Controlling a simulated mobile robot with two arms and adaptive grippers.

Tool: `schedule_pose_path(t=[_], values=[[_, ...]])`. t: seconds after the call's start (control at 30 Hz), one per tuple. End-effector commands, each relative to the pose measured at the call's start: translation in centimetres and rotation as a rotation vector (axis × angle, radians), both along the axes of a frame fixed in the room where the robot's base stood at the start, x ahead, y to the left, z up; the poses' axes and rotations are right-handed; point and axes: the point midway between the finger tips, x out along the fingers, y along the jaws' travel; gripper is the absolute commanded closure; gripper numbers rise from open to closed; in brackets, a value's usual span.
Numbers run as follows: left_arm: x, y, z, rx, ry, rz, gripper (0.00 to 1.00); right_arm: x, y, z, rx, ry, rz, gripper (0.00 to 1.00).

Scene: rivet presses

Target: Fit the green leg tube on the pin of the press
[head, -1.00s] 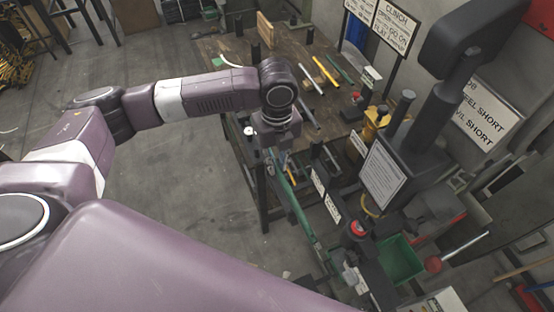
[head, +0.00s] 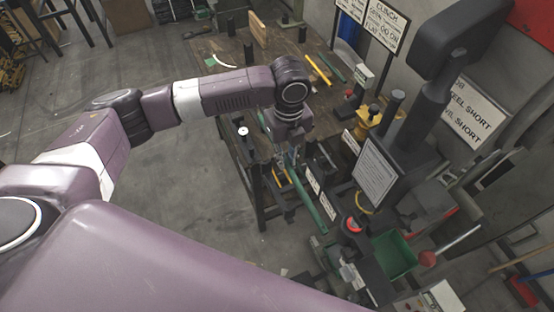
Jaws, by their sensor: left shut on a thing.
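The green leg tube (head: 310,200) hangs slanted below my left gripper (head: 290,158), with its lower end toward the front right. My left gripper is shut on the tube near its upper end. Its fingers are small and partly hidden by the wrist. The dark press (head: 436,103) stands at the right, with a placard on its front. The tube's lower end is near the low fixtures left of the red button (head: 353,224). I cannot make out the pin, nor whether the tube touches anything there. My right gripper is not in view.
A wooden workbench (head: 235,50) holds a yellow rod (head: 318,70), a green rod and small parts. Placards on a strip (head: 312,181) stand close beside the tube. A green bin (head: 395,254) sits at the lower right.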

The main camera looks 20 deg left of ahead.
Motion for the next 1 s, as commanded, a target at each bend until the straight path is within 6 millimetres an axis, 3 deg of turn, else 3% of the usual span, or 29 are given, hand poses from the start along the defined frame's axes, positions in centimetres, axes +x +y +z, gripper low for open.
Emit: schedule_pose_path(t=[1.0], values=[[7.2, -7.2, -0.7, -0.001, -0.001, 0.001, 1.0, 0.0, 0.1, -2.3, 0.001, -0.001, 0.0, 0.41]])
